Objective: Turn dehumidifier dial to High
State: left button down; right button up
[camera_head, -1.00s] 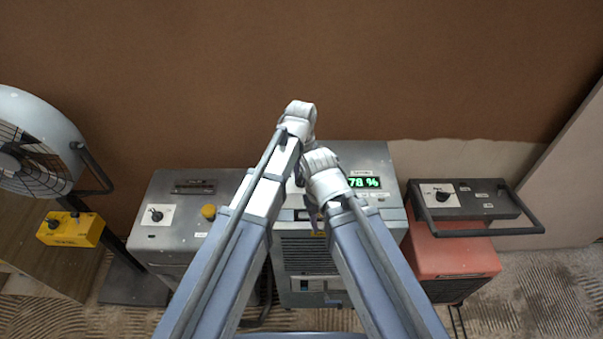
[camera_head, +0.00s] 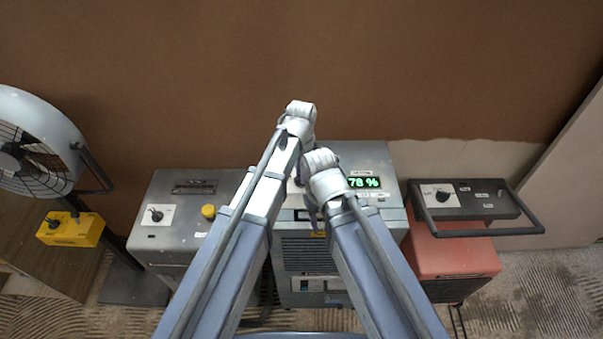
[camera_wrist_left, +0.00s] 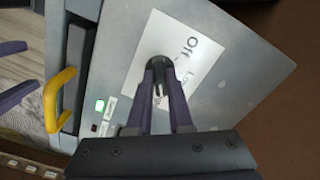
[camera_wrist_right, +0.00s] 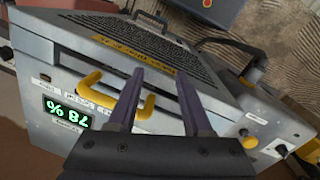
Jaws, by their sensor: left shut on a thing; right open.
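The dehumidifier (camera_head: 365,156) is the grey unit in the middle, with a green 78 % display (camera_head: 364,182). In the left wrist view its dark dial (camera_wrist_left: 158,66) sits on a white plate (camera_wrist_left: 190,48) with "Off" and a partly hidden "Lo..." printed on it. My left gripper (camera_wrist_left: 160,92) is shut on the dial. The dial's pointer is hidden, so I cannot tell its setting. My right gripper (camera_wrist_right: 160,73) is open over the unit's front edge. A yellow handle (camera_wrist_right: 92,82) shows there, partly behind one finger. In the head view my arms cover the dial.
A grey unit (camera_head: 172,236) with its own dial and yellow knob stands left. A red unit (camera_head: 455,258) with a black handle frame stands right. A fan (camera_head: 40,120) and yellow box (camera_head: 72,230) are at far left. A brown wall (camera_head: 450,70) rises behind.

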dwell(0.4)
pick_arm(q)
jog(key=c, duration=0.8)
grip_release()
notch_tip(320, 180, up, 8)
jog(key=p, duration=0.8)
jog(key=shift+f, duration=0.1)
